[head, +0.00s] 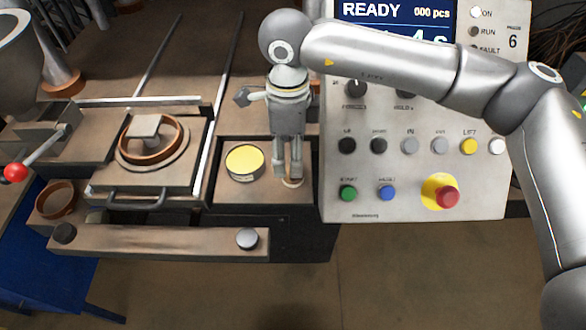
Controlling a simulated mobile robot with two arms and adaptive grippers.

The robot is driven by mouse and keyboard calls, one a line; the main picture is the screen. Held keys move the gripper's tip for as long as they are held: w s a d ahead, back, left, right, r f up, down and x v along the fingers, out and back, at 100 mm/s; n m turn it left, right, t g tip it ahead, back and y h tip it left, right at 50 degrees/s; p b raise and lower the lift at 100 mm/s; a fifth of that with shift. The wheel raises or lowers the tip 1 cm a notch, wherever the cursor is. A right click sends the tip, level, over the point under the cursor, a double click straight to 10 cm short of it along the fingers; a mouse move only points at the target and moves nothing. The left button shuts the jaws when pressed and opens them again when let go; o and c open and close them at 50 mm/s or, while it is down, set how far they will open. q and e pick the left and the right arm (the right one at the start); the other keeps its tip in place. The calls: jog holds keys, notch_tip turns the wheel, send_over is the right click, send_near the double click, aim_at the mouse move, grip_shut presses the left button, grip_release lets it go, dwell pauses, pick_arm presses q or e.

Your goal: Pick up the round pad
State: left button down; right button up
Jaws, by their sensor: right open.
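A round piece with a flat yellow top (244,160) and a pale side sits in the brown tray beside the control panel. My right gripper (288,172) points down just right of it, its fingers open and apart from the yellow piece. A small pale, beige round piece (292,183) shows at the fingertips, partly hidden by them; I cannot tell if they touch it. I cannot tell for certain which of the two is the round pad. My left gripper is not in view.
The control panel (415,185) with buttons and a red emergency stop (447,197) stands close right of the gripper. Left are a fixture plate with a copper-coloured ring (150,152), a red-knobbed lever (16,172) and a small brown cup (57,199). A bar (150,240) runs in front.

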aim_at(292, 183)
jog(key=shift+f, duration=0.3)
jog(key=shift+w+d+f+p, duration=0.1)
jog(key=shift+f+p, duration=0.35)
jog(key=shift+p, duration=0.15)
jog(key=f, duration=0.1)
jog(key=f+p, duration=0.2)
jog(key=shift+w+d+f, duration=0.2)
jog(key=shift+d+f, duration=0.1)
jog(key=shift+f, duration=0.45)
jog(key=shift+a, duration=0.1)
jog(key=shift+c, duration=0.3)
jog(key=c, duration=1)
